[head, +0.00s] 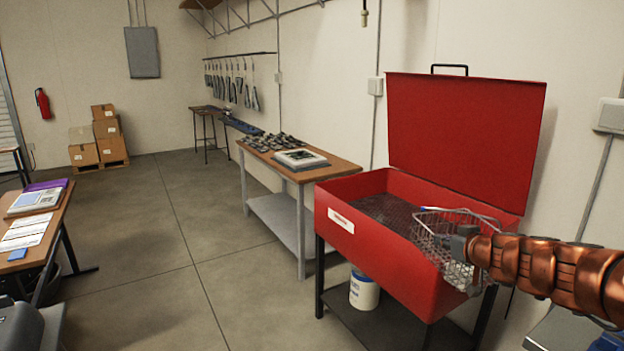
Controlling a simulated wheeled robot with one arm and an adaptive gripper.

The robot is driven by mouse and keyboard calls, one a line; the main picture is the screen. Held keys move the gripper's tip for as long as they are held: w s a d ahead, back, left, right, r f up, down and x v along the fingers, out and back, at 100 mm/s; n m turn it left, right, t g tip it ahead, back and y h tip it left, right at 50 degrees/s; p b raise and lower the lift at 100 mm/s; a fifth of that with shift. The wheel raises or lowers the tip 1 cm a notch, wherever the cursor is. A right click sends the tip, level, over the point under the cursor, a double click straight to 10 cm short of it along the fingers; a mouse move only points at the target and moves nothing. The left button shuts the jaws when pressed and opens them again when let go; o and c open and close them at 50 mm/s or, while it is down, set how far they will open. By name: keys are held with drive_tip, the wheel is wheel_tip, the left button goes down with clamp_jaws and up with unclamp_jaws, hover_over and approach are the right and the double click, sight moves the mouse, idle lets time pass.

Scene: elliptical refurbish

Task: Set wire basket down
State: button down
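The wire basket (436,238) is a grey mesh basket at the right side of the head view. It is at the front right edge of an open red parts washer (375,268), partly over the tub and partly overlapping its front wall. My gripper (464,243) is at the basket's near right side, at the end of the copper-coloured arm. Its fingers are small and partly hidden against the mesh, so I cannot tell whether they are shut on it. I cannot tell whether the basket touches the tub. The tub has a dark mesh floor (392,212).
The washer's red lid (462,135) stands open behind the tub. A white bucket (364,290) sits on the shelf below. A workbench (270,162) with parts stands left of the washer. A desk (50,226) is at the far left. The floor between is clear.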

sight(427, 246)
drive_tip(key=shift+s+a+f+m+h, duration=0.75)
drive_tip(key=shift+a+m+h, duration=0.8)
drive_tip(key=shift+a, duration=2)
drive_tip(key=shift+s+a+f+m+h, duration=0.75)
drive_tip(key=shift+a+m+h, duration=0.75)
drive_tip(key=shift+a, duration=2)
wheel_tip(427, 246, down, 22)
drive_tip(key=b, duration=2.2)
wheel_tip(427, 246, up, 23)
drive_tip(key=p, duration=2.3)
drive_tip(key=shift+s+d+f+n+g+h, duration=0.1)
drive_tip(key=shift+n+g+h, duration=0.15)
drive_tip(key=shift+g, duration=0.05)
